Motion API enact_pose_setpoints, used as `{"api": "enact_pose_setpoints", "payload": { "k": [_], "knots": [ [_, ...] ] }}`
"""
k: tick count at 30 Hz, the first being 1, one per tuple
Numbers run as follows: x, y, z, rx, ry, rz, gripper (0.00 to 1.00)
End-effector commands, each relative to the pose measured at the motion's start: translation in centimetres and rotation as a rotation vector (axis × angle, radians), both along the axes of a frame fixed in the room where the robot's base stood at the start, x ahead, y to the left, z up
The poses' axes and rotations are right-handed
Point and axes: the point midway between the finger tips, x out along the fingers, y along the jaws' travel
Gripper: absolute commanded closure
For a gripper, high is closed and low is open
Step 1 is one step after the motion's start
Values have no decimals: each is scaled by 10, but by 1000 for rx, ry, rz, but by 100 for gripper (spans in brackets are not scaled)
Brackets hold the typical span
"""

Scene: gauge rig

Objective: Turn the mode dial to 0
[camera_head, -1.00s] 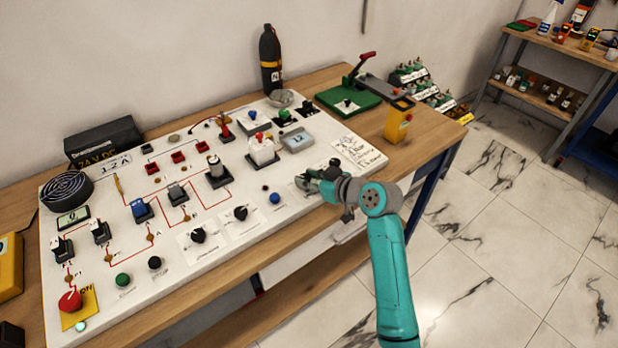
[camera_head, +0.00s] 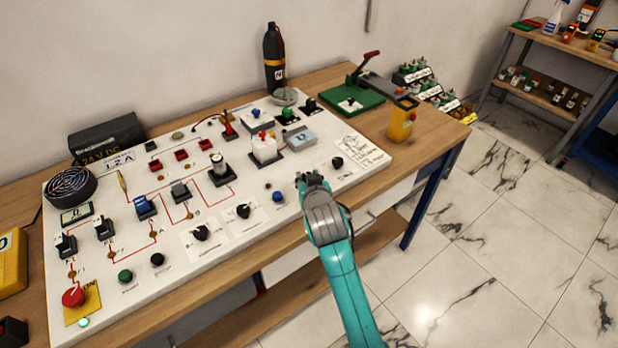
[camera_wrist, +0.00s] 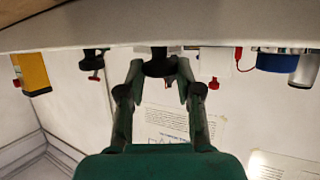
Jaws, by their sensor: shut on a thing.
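My gripper (camera_head: 312,181) is at the right part of the white panel (camera_head: 290,213), its fingers pointing at the panel face. In the wrist view my gripper (camera_wrist: 160,80) has its two fingers closed on either side of a round black knob (camera_wrist: 158,64), which shows between the fingertips. In the head view my gripper covers this knob. Its markings and pointer cannot be seen, so I cannot tell its setting or confirm it as the mode dial. Two black pointer knobs on white scale plates (camera_head: 200,232) (camera_head: 243,210) stand to the left, clear of my gripper.
A blue button (camera_head: 278,196) is just left of my gripper, and another black knob (camera_head: 337,162) is just right. A white block with a red top (camera_head: 265,148) and a grey meter (camera_head: 301,138) stand behind. Floor is free at right.

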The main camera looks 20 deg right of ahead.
Motion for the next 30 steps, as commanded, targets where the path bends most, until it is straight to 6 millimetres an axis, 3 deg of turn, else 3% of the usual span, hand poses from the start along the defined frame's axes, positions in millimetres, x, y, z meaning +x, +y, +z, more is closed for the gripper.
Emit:
{"api": "enact_pose_setpoints", "payload": {
  "k": [17,18,20,30],
  "knots": [
    [0,0,-1,0,3,-27,100],
    [0,0,-1,0,3,-27,56],
    [0,0,-1,0,3,-27,43],
    [-2,1,0,0,2,-26,43]
  ]
}}
